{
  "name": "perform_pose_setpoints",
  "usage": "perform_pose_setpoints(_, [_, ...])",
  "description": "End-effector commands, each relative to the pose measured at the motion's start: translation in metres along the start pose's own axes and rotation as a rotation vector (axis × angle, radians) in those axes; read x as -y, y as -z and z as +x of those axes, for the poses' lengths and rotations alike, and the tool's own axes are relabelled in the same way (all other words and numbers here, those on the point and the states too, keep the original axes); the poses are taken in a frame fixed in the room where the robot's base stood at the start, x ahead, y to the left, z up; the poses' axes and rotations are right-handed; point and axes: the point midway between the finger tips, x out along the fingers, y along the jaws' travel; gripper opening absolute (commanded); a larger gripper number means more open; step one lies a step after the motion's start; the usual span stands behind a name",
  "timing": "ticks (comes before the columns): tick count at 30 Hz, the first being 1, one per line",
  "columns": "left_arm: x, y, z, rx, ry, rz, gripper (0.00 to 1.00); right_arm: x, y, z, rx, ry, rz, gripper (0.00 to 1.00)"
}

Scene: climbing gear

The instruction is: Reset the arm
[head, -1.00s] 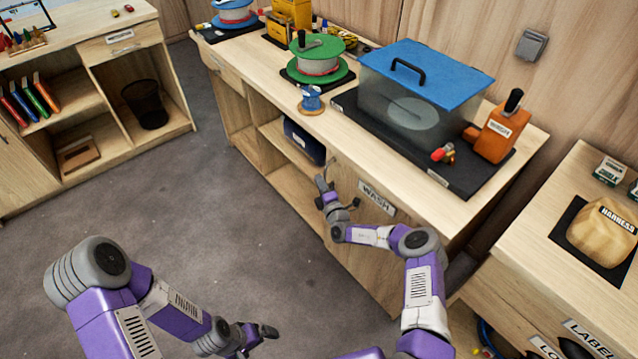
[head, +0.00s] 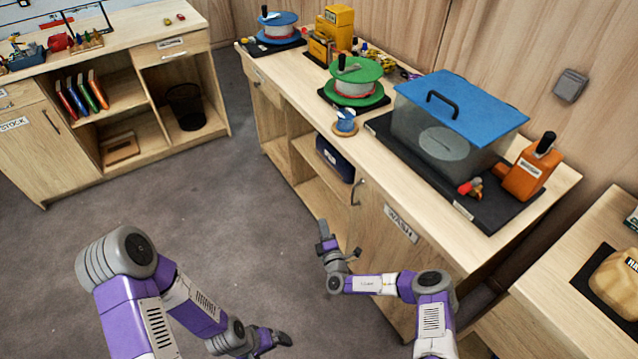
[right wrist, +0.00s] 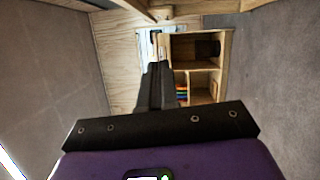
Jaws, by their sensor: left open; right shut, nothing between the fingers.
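My right gripper (head: 326,238) is shut and empty. In the head view it shows in front of the wash cabinet, apart from the handle (head: 357,191) of the door labelled WASH (head: 400,224). That door looks shut. In the right wrist view its dark fingers (right wrist: 156,85) are together with nothing between them. My left gripper (head: 278,340) is open and empty, low in the head view over the grey floor, away from all furniture. Its fingertips are small and dark there.
The counter carries a blue-lidded tank (head: 450,140), an orange bottle (head: 531,170), a green reel (head: 355,85) and a blue spool (head: 345,122). A dark blue case (head: 334,160) sits in the open shelf below. A bench (head: 130,72) stands at left. The floor (head: 200,200) between is clear.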

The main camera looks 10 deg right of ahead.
Motion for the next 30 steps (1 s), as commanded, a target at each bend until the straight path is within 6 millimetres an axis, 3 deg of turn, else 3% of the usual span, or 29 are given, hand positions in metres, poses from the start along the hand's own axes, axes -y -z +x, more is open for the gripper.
perform_pose_setpoints(5, [0.0, 0.0, 0.0, 0.0, 0.0, 0.0, 1.0, 0.0, 0.001, -0.001, -0.001, 0.0, -0.001, 0.0])
perform_pose_setpoints(8, [0.0, 0.0, 0.0, 0.0, 0.0, 0.0, 1.0, -0.006, 0.011, -0.001, -0.047, -0.014, -0.025, 0.0])
perform_pose_setpoints(11, [0.0, 0.0, 0.0, 0.0, 0.0, 0.0, 1.0, -0.021, 0.045, -0.007, -0.2, -0.056, -0.109, 0.0])
perform_pose_setpoints(14, [0.0, 0.0, 0.001, 0.0, 0.0, 0.0, 1.0, -0.043, 0.101, -0.03, -0.463, -0.137, -0.272, 0.0])
perform_pose_setpoints(15, [0.0, 0.0, 0.001, 0.0, 0.0, 0.0, 1.0, -0.049, 0.125, -0.047, -0.589, -0.178, -0.359, 0.0])
perform_pose_setpoints(18, [0.0, 0.0, 0.001, 0.0, 0.0, 0.0, 1.0, -0.054, 0.173, -0.1, -0.892, -0.293, -0.59, 0.0])
perform_pose_setpoints(21, [0.0, 0.0, 0.001, 0.0, 0.0, 0.0, 1.0, -0.047, 0.198, -0.16, -1.166, -0.422, -0.832, 0.0])
perform_pose_setpoints(23, [0.0, 0.0, 0.001, 0.0, 0.0, 0.0, 1.0, -0.039, 0.202, -0.196, -1.318, -0.507, -0.98, 0.0])
perform_pose_setpoints(26, [0.001, 0.0, 0.001, 0.0, 0.0, 0.0, 1.0, -0.022, 0.193, -0.25, -1.545, -0.668, -1.231, 0.0])
perform_pose_setpoints(30, [0.0, 0.0, 0.001, 0.0, 0.0, 0.0, 1.0, 0.0, 0.157, -0.307, -1.798, -0.929, -1.583, 0.0])
